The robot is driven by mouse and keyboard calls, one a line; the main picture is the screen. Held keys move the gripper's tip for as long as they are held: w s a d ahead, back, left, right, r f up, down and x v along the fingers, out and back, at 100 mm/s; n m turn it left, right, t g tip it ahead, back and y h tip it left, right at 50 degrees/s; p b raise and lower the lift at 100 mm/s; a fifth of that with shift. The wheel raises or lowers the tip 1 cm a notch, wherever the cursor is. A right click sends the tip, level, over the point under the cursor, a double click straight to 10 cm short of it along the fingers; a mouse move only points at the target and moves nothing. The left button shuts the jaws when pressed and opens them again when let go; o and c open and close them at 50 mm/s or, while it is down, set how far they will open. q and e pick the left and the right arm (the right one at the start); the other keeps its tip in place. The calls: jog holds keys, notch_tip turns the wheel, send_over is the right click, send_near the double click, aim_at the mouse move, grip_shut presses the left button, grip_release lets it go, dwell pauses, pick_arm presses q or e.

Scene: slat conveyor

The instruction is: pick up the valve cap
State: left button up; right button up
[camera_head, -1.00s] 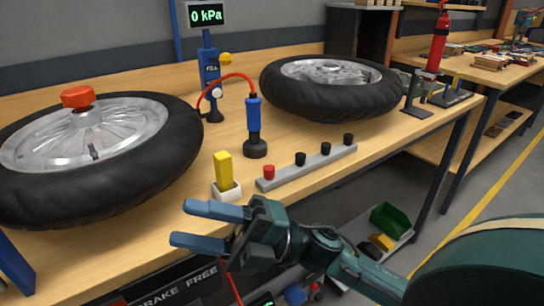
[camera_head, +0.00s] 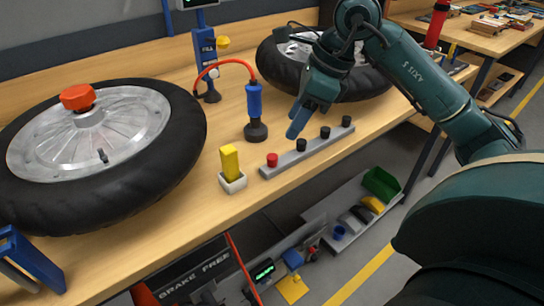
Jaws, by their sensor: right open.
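A grey rail (camera_head: 311,153) on the workbench carries a red cap (camera_head: 272,159) at its near left end and several black caps (camera_head: 302,145) along it. The picture does not show which one is the valve cap. My right gripper (camera_head: 297,130) points down with blue fingers over the back of the rail, close to a black cap. It holds nothing that I can see. The gap between its fingers is hard to see from this angle. My left gripper is out of view.
A blue-handled tool (camera_head: 254,100) with a red hose stands behind the rail, left of my right gripper. A yellow block (camera_head: 229,160) sits in a white holder beside the rail. A second wheel (camera_head: 272,68) lies behind my right arm. A blue bracket (camera_head: 35,255) stands front left.

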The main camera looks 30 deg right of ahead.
aim_at(273, 156)
jog(key=x, duration=0.8)
jog(key=shift+a+f, duration=0.3)
jog(key=shift+a, duration=0.1)
jog(key=shift+c, duration=0.4)
grip_shut()
